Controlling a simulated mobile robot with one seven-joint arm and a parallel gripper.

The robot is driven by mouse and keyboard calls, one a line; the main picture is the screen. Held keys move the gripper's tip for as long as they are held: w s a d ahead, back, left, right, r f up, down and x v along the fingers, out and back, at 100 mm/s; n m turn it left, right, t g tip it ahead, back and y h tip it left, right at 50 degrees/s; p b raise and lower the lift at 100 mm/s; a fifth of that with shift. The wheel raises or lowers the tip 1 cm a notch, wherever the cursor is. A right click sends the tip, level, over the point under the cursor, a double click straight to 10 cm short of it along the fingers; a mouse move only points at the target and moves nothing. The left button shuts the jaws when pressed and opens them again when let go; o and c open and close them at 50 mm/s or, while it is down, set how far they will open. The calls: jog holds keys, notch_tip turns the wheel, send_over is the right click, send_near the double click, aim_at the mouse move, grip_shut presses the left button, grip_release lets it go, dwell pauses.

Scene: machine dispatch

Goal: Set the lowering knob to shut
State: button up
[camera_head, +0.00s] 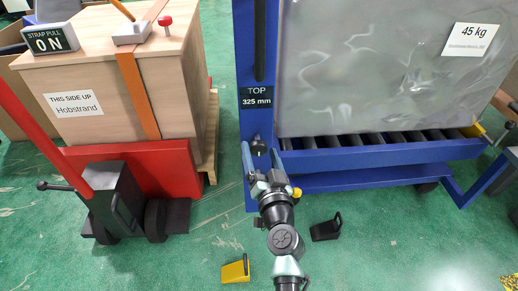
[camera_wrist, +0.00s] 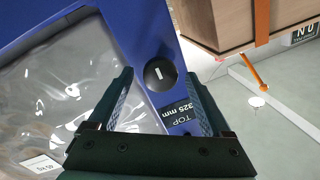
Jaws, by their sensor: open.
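The lowering knob looks to be the round black knob (camera_wrist: 160,75) with a white pointer line, on the blue post in the wrist view. Its line stands nearly upright in that picture, leaning slightly. In the head view the knob (camera_head: 258,146) is small and dark, below the "TOP 325 mm" label (camera_head: 256,97). My gripper (camera_head: 261,154) is open, with its fingers on either side of the knob. In the wrist view my gripper (camera_wrist: 157,82) is empty, and the knob appears between its fingertips. I cannot tell whether a finger touches it. No knob markings are readable.
The blue roller frame (camera_head: 360,155) bears a large grey wrapped load (camera_head: 370,60) marked 45 kg. At left, a wooden crate (camera_head: 100,75) stands by a red pallet truck (camera_head: 135,170). A black wedge (camera_head: 326,229) and a yellow wedge (camera_head: 236,270) lie on the green floor.

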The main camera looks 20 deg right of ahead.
jog(key=shift+w+d, duration=0.15)
jog(key=shift+w, duration=0.95)
jog(key=shift+c, duration=0.3)
grip_shut()
